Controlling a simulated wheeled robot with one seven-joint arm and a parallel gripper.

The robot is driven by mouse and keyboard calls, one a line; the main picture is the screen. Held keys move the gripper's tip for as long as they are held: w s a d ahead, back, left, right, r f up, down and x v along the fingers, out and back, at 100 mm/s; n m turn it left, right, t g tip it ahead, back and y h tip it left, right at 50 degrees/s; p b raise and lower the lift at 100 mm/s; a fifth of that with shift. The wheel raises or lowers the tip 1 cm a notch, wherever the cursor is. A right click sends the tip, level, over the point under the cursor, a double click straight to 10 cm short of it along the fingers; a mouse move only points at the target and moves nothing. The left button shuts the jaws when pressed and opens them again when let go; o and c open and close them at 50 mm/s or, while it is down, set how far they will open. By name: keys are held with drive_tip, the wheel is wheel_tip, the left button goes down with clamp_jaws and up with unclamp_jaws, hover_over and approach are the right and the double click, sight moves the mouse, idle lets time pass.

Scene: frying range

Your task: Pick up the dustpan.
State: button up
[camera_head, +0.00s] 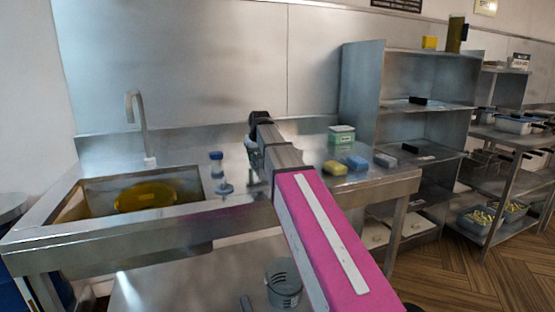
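I cannot make out a dustpan with certainty in the head view. My arm, pink with a white stripe, reaches from the bottom of the picture toward the steel counter and covers part of it. A dark part shows at its far end. My gripper (254,160) seems to hang at that far end, above the counter, but its fingers are too small and hidden to read. I see nothing clearly held in it.
A steel sink counter (120,237) holds a yellow basin (146,196) in its sink. A blue-capped bottle (217,166), a green-and-white tub (341,136) and sponges (356,163) stand on it. A grey slotted container (283,284) sits below. Shelves (430,107) stand right; wooden floor (490,270) is partly clear.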

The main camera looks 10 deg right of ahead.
clamp_jaws()
drive_tip(key=shift+r, duration=0.15)
drive_tip(key=shift+r, duration=0.2)
wheel_tip(320, 180, up, 3)
drive_tip(key=shift+r, duration=0.15)
drive_tip(key=s+a+r, duration=0.4)
drive_tip(key=a+r, duration=0.3)
drive_tip(key=a, duration=0.4)
